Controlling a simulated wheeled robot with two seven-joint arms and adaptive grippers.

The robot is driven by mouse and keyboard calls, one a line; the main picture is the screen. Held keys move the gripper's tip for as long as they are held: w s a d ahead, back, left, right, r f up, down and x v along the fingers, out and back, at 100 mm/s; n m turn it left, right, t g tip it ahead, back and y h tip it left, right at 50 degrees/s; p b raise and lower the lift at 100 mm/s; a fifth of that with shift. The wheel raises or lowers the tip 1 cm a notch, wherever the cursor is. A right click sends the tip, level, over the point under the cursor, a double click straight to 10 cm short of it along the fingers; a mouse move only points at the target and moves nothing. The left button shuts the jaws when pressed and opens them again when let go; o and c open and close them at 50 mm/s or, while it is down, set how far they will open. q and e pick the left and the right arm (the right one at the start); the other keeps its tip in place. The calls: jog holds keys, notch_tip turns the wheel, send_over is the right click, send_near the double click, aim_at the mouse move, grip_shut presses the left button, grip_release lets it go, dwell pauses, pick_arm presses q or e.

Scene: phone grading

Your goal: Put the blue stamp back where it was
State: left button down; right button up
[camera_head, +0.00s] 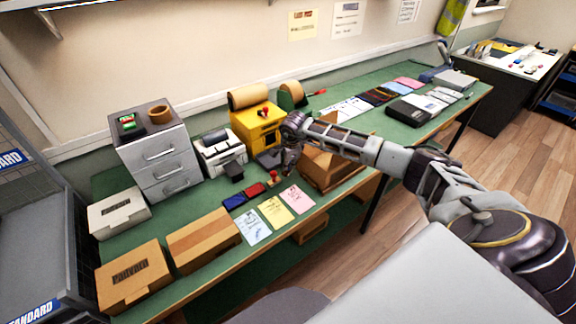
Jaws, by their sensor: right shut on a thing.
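My right gripper (288,169) points down over the green table, just right of a small stamp (272,178) that has a red part and stands on the table. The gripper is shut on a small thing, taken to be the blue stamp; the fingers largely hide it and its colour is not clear. A blue ink pad (234,202) and a red ink pad (255,189) lie side by side to the left. Blue (252,227), yellow (275,211) and pink (297,199) sheets lie in front. My left gripper is out of view.
A yellow box (257,124), a label printer (220,154) and a grey drawer unit (158,160) stand behind and left. An open carton (327,168) stands close right of the gripper. Brown boxes (203,240) line the front left of the green table (180,206).

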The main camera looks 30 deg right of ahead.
notch_tip(320, 180, down, 2)
jog(key=shift+f, duration=0.2)
dwell(0.3)
jog(key=o, duration=0.8)
jog(key=shift+r, duration=0.25)
jog(key=b+v, duration=0.2)
jog(key=v, duration=1)
dwell(0.4)
